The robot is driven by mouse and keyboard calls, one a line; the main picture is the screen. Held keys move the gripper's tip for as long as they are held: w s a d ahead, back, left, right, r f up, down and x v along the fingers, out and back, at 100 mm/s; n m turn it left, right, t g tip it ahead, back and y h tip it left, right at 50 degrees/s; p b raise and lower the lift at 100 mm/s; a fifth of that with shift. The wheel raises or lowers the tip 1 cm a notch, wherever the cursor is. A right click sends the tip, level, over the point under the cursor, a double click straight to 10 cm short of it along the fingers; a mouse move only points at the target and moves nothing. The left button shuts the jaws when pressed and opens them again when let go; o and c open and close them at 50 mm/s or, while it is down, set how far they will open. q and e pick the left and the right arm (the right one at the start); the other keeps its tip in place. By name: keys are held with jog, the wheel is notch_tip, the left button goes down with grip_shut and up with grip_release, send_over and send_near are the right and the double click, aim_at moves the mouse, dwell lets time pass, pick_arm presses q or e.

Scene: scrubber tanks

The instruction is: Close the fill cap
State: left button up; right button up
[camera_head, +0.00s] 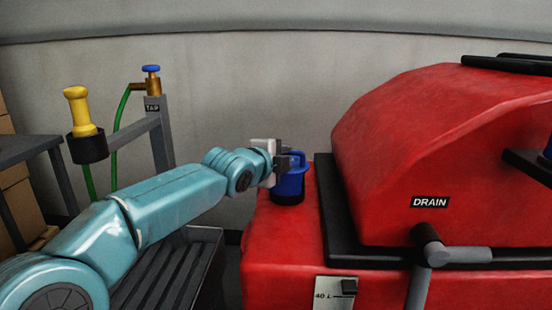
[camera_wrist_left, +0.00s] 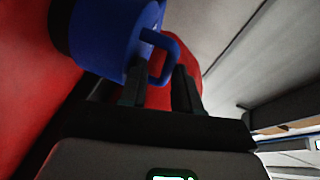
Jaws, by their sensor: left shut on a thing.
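The blue fill cap (camera_head: 291,184) sits upright on the top left corner of the red scrubber tank (camera_head: 268,245), with a dark ring at its base. My left gripper (camera_head: 286,162) reaches it from the left and is shut on the cap's loop handle. In the left wrist view, the cap (camera_wrist_left: 105,38) fills the upper left, and its handle (camera_wrist_left: 172,50) comes down between the two dark fingers of my left gripper (camera_wrist_left: 160,88). Whether the cap is fully seated cannot be told. My right gripper is not in view.
A tap (camera_head: 152,80) with a green hose stands at the back left beside a yellow nozzle (camera_head: 78,110) in a black holder. A grey slatted grate (camera_head: 165,275) lies below my left arm. The red hood (camera_head: 430,150) rises right of the cap, with a DRAIN pipe (camera_head: 430,250).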

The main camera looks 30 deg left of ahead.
pick_arm(q)
jog(key=shift+s+f, duration=0.3)
jog(key=shift+f, duration=0.15)
jog(key=r+p+v, duration=0.1)
jog(key=v, duration=1.5)
jog(key=shift+w+p, duration=0.15)
jog(key=shift+p, duration=0.25)
jog(key=shift+f, duration=0.1)
